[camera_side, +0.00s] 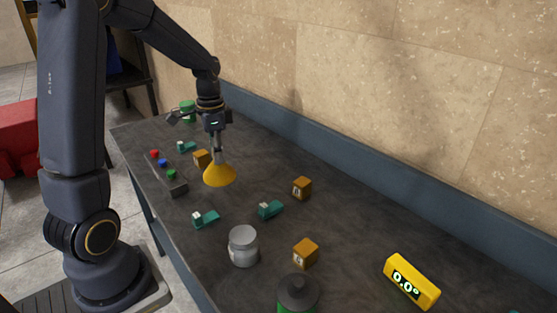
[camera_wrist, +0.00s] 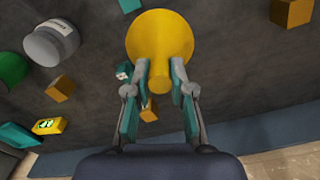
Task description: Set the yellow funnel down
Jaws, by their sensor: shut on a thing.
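The yellow funnel (camera_side: 219,175) hangs below my gripper (camera_side: 216,156) in the side view, wide mouth down. Its rim is over the dark table; I cannot tell whether it touches the top. In the wrist view my gripper (camera_wrist: 159,82) has its two fingers on either side of the narrow stem of the funnel (camera_wrist: 160,40), shut on it. The table under the funnel is hidden by its cone.
On the dark table (camera_side: 340,230) are orange cubes (camera_side: 302,188), teal blocks (camera_side: 270,209), a grey jar (camera_side: 243,246), a yellow display (camera_side: 411,281) and a button panel (camera_side: 170,175). One orange cube (camera_side: 202,158) stands close behind the funnel. Bare table lies to its right.

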